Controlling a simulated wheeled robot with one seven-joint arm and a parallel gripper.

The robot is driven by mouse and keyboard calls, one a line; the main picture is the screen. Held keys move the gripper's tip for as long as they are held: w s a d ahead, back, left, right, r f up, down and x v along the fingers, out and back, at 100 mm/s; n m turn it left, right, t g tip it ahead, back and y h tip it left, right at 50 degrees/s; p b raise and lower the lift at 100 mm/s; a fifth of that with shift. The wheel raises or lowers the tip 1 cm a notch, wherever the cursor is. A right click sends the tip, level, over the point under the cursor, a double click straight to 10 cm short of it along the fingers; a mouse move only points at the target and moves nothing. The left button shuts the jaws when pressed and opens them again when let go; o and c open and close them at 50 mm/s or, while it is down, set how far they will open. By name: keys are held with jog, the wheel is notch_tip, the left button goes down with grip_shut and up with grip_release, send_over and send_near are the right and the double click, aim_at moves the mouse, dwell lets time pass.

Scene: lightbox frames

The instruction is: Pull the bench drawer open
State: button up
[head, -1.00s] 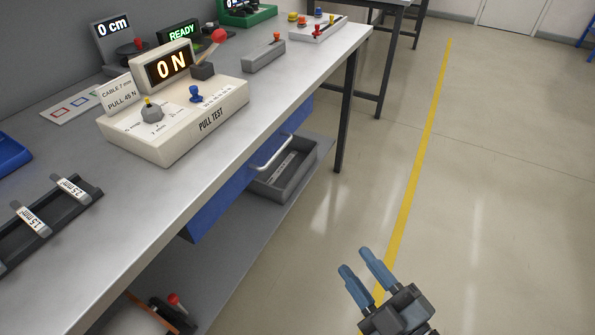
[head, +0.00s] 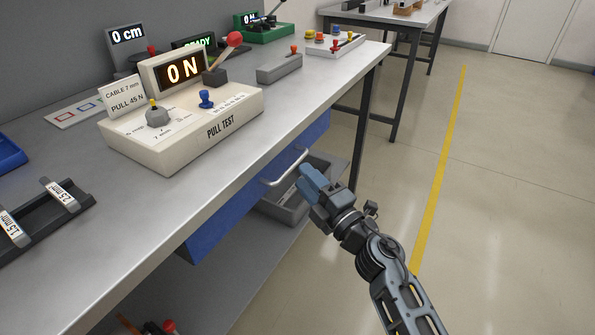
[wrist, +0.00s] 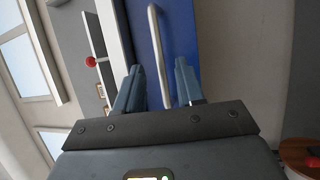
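The blue bench drawer (head: 225,222) sits under the tabletop and looks closed, its front face flush along the bench. Its silver bar handle (head: 285,167) stands out from the front. My gripper (head: 308,180) is just in front of the handle's right end in the head view. In the wrist view the gripper (wrist: 158,85) is open, with one blue finger on each side of the handle (wrist: 158,50) and gaps to both. The handle's near end lies between the fingers.
The workbench top (head: 200,190) carries the pull test unit (head: 185,120) showing 0 N and a black cable rack (head: 45,225). A grey bin (head: 285,205) stands on the lower shelf behind my gripper. The floor (head: 500,220) to the right is clear.

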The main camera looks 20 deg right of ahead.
jog(key=shift+x, duration=1.95)
jog(key=shift+s, duration=0.1)
jog(key=shift+c, duration=0.4)
grip_shut()
